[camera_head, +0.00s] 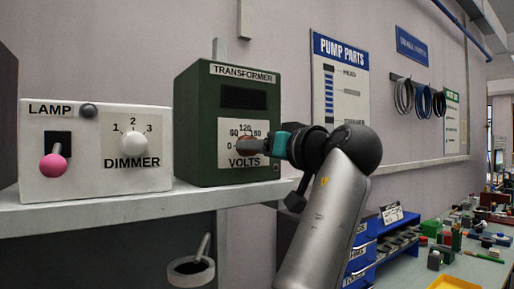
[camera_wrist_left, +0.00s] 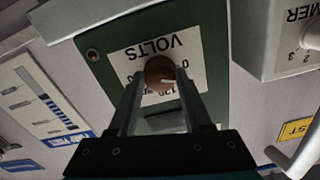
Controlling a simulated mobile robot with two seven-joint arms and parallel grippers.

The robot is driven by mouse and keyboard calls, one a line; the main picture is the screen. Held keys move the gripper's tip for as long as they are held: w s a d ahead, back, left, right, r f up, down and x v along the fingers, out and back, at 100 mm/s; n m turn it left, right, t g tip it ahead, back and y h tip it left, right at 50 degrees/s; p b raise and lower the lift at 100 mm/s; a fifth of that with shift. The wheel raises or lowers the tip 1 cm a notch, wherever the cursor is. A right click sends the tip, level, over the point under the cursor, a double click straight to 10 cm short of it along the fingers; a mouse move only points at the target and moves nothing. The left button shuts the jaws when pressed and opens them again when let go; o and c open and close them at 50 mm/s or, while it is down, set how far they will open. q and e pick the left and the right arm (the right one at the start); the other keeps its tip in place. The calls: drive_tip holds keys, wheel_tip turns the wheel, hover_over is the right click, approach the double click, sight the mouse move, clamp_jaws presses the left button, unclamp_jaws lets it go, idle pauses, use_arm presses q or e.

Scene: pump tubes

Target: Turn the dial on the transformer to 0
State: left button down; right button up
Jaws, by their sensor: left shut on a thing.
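The transformer (camera_head: 200,135) is a dark green box on the shelf, with a white VOLTS scale on its front. Its round brown dial (camera_head: 248,145) is largely covered in the head view. My left gripper (camera_head: 262,146) reaches it from the right and is shut on it. In the left wrist view, upside down, the dial (camera_wrist_left: 160,74) sits between the fingertips of my left gripper (camera_wrist_left: 158,84). A pale mark on the dial points right and slightly down there, toward the low-number side; the exact number cannot be read. My right gripper is not in view.
A white box with a lamp switch (camera_head: 55,167) and a dimmer knob (camera_head: 133,145) stands left of the transformer on the shelf (camera_head: 120,207). Blue bins (camera_head: 375,250) and a cluttered bench (camera_head: 470,270) lie lower right. A pump parts sign (camera_head: 340,80) hangs behind.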

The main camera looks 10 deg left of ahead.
use_arm(q)
drive_tip(key=shift+w+f+n, duration=0.1)
drive_tip(key=shift+n, duration=2.2)
drive_tip(key=shift+c, duration=1.7)
unclamp_jaws()
drive_tip(key=shift+d, duration=0.1)
drive_tip(key=p+v, duration=1.1)
drive_tip(key=v, duration=0.4)
drive_tip(key=shift+p, duration=0.35)
